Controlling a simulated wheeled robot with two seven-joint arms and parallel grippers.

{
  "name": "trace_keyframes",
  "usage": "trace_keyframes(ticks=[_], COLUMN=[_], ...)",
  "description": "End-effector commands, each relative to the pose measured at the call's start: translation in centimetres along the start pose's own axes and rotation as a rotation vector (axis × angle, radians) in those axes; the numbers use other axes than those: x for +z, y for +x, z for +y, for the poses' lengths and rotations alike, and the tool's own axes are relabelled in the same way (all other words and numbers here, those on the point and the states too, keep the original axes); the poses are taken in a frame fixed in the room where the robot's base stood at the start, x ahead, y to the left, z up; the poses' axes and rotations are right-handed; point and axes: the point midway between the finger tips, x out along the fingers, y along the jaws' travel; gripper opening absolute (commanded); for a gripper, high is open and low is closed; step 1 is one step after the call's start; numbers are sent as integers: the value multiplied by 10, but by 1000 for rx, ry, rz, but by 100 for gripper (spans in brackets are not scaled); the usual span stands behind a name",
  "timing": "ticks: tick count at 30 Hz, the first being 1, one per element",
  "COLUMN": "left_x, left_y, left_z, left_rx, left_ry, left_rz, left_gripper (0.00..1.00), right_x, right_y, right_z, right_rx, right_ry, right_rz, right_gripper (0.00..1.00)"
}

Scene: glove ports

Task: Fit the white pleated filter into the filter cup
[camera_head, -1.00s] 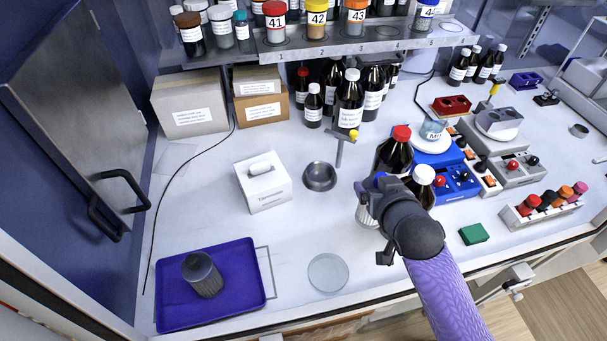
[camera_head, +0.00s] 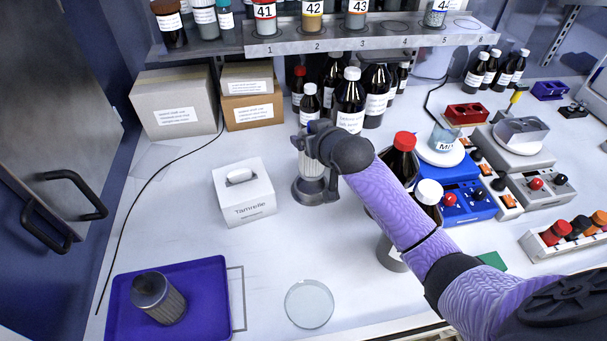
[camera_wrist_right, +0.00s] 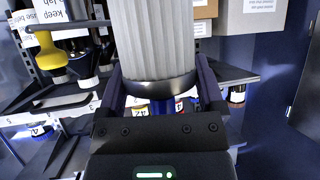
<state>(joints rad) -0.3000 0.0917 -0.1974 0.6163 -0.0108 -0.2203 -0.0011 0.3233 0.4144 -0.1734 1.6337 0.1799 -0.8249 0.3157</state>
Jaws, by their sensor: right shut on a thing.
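The white pleated filter (camera_head: 311,166) is held by my right gripper (camera_head: 314,150), which is shut on it. It stands roughly upright over the metal filter cup (camera_head: 318,194). Its lower end overlaps the cup's opening in the head view; I cannot tell whether it is inside or just above. The filter's pale pleats and dark end band also show close up in the right wrist view (camera_wrist_right: 153,38), between the fingers. The gripper and forearm hide part of the cup's surroundings. My left gripper is not in view.
A white tissue box (camera_head: 245,195) stands left of the cup, and a glass dish (camera_head: 309,303) in front. Dark bottles (camera_head: 350,100) stand behind; more bottles (camera_head: 404,158) are beside my forearm.

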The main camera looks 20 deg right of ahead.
Motion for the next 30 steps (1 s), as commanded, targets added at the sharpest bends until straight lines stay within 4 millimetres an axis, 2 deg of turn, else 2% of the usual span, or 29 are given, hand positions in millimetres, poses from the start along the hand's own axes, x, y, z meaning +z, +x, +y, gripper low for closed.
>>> trace_keyframes(ticks=[1, 8, 19, 20, 21, 22, 30], left_x=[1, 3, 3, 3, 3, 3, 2], left_y=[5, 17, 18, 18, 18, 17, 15], left_z=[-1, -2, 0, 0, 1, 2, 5], left_rx=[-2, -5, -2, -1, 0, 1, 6], left_ry=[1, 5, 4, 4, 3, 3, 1], left_rz=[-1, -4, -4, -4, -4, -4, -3], left_gripper=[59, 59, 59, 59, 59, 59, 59], right_x=[12, 50, 54, 55, 55, 54, 50], right_y=[6, 27, 30, 30, 30, 30, 27], right_z=[0, 0, 0, 0, 0, 0, 0], right_rx=[-1, -1, -1, -1, -1, -1, -1], right_ry=[0, 0, -1, -1, -1, -1, -2], right_rz=[-1, -1, 2, 1, 1, 1, 2], right_gripper=[17, 17, 17, 89, 97, 100, 100])
